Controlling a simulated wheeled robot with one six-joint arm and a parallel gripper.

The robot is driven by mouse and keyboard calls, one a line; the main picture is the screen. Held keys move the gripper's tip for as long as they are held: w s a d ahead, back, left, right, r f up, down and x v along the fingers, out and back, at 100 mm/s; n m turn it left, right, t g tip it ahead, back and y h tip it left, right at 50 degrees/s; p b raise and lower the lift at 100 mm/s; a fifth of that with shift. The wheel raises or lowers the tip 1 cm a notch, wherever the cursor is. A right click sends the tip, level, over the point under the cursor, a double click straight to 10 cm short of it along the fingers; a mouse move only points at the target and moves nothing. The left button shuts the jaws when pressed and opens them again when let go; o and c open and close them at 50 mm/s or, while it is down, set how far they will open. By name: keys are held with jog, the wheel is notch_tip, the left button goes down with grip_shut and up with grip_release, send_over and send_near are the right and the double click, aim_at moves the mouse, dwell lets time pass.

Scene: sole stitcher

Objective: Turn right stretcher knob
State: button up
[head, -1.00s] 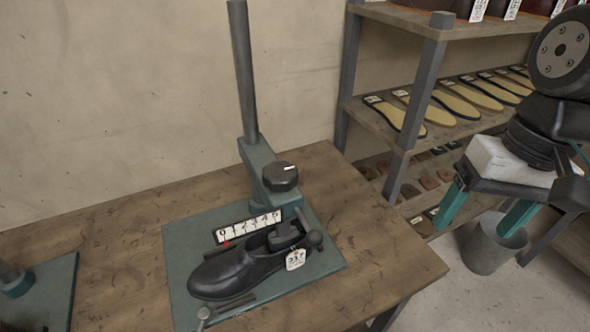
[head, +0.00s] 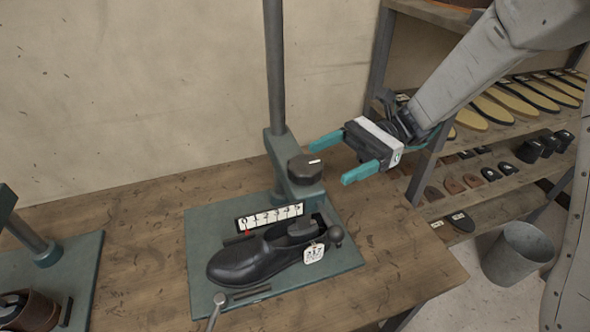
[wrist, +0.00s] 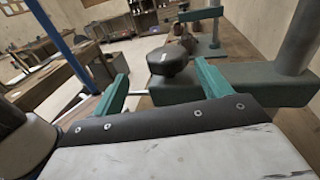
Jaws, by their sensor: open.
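The right stretcher (head: 276,150) stands on a green base plate on the wooden table. Its dark round knob (head: 305,169), with a white mark on top, sits on the stretcher's green block. A black shoe (head: 255,258) with a white tag is fitted below it, beside a numbered scale (head: 269,216). My gripper (head: 335,160) is open and empty, just right of the knob, its teal fingers pointing left toward it. In the wrist view the knob (wrist: 168,60) shows ahead between the two open fingers (wrist: 160,82), seemingly apart from both.
Another stretcher (head: 45,250) stands at the table's left. Shelves with soles (head: 490,108) are behind and right of my arm. A grey bucket (head: 517,252) stands on the floor at right. The table's right part (head: 400,250) is clear.

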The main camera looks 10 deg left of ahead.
aim_at(290, 174)
jog(key=shift+a+f+y, duration=0.1)
jog(key=shift+a+y, duration=0.2)
jog(key=shift+a, duration=0.55)
jog(key=x, duration=0.7)
jog(key=c, duration=1)
